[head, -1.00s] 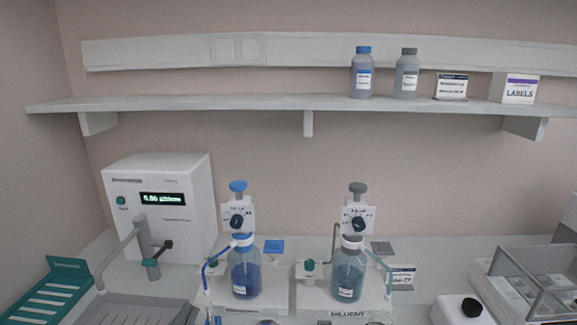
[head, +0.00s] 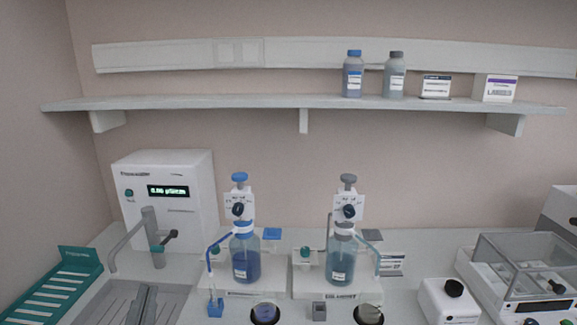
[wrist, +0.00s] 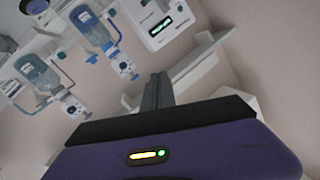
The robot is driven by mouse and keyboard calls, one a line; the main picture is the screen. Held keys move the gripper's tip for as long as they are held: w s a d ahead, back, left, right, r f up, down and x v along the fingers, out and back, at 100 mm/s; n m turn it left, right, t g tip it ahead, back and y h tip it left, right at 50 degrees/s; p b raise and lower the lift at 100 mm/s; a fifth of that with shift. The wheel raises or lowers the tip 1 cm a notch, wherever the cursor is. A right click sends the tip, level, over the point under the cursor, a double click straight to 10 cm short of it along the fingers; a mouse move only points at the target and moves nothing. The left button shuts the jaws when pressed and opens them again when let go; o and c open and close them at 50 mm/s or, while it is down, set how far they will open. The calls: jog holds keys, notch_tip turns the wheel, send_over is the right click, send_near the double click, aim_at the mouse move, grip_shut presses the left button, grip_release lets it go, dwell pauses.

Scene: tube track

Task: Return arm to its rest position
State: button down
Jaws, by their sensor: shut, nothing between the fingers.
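My gripper (wrist: 157,88) shows in the wrist view as two dark grey fingers close together, with nothing between them. Behind them is the purple and black gripper body with a small lit indicator. The fingers point toward the wall and the white dispenser machine, clear of any object. In the head view a dark grey upright shape stands at the lower left over the grey tray (head: 100,300); I cannot tell whether it is part of my gripper.
The white water unit (head: 168,205) stands at the left. Two bottles with dispensers, blue (head: 245,262) and grey-blue (head: 340,262), stand mid-bench. A teal rack (head: 62,285) lies far left, a clear-lidded box (head: 515,265) at right. A shelf (head: 300,103) with bottles and boxes runs above.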

jog(key=s+d+f+n+y, duration=0.2)
jog(key=s+d+f+n, duration=0.15)
jog(key=d+f, duration=0.4)
jog(key=s+d+f+n+y, duration=0.25)
jog(key=s+d+f, duration=0.3)
jog(key=d, duration=0.35)
jog(key=s+d+f+m+g+h, duration=0.1)
jog(key=s+d+f+h, duration=0.3)
jog(key=s+d, duration=0.6)
jog(key=s+d+f+m+g+h, duration=0.1)
jog(key=s+d+f+m+h, duration=0.2)
jog(key=s+d, duration=0.7)
notch_tip(320, 180, down, 2)
jog(key=shift+d+f+m+h, duration=0.1)
jog(key=shift+d+m+h, duration=0.2)
jog(key=shift+d+h, duration=0.8)
